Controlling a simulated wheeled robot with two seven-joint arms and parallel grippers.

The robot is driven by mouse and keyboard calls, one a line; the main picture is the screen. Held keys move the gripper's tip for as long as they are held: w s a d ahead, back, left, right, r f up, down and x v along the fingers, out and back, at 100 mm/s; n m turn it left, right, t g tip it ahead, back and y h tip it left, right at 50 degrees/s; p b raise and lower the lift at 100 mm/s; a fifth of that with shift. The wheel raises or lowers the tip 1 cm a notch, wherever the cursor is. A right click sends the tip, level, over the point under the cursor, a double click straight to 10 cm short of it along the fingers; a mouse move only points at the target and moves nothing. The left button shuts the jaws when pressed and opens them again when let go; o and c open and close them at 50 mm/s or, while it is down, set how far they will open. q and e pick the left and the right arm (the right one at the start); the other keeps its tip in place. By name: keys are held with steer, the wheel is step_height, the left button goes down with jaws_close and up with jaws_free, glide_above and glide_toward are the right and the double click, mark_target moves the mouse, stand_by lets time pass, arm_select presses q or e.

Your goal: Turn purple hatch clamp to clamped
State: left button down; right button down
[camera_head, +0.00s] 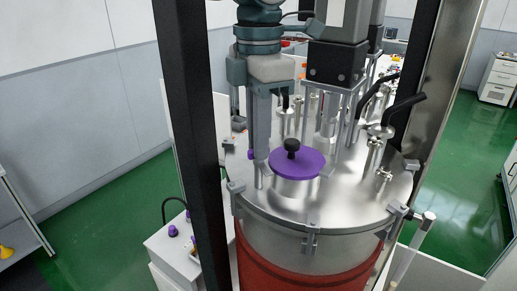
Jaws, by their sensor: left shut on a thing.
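A round purple hatch lid (300,164) with a black knob (292,147) sits on a short metal neck on top of the steel vessel (345,205). A small purple piece (250,154), which looks like part of the hatch clamp, shows just left of my gripper's finger. My left gripper (261,158) reaches down from the top, its fingers beside the left edge of the lid. It is shut on the purple hatch clamp, most of which the finger hides. The clamp's turn angle cannot be made out. My right gripper is not in view.
Dark upright posts (188,130) stand left and right of the vessel. Metal fittings and a bent black handle (405,103) crowd the lid's right and back. A white box (172,248) with a purple knob stands at lower left. Green floor (110,215) is open beyond.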

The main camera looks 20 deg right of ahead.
arm_select(q)
steer(key=n+b, duration=0.3)
steer(key=shift+f+n+b, duration=0.2)
steer(key=shift+n+b, duration=0.1)
steer(key=n+b, duration=0.3)
steer(key=n, duration=0.1)
steer(key=shift+r+n, duration=0.15)
steer(key=shift+n, duration=0.15)
steer(key=n+b, duration=0.2)
steer(key=n, duration=0.1)
steer(key=shift+n, duration=0.3)
steer(key=shift+r+n+b, duration=0.2)
steer(key=shift+n+b, duration=0.75)
steer(key=shift+n, duration=0.75)
steer(key=c, duration=1.9)
jaws_free()
steer(key=shift+w, duration=0.1)
steer(key=shift+o, duration=0.2)
steer(key=shift+f, duration=0.1)
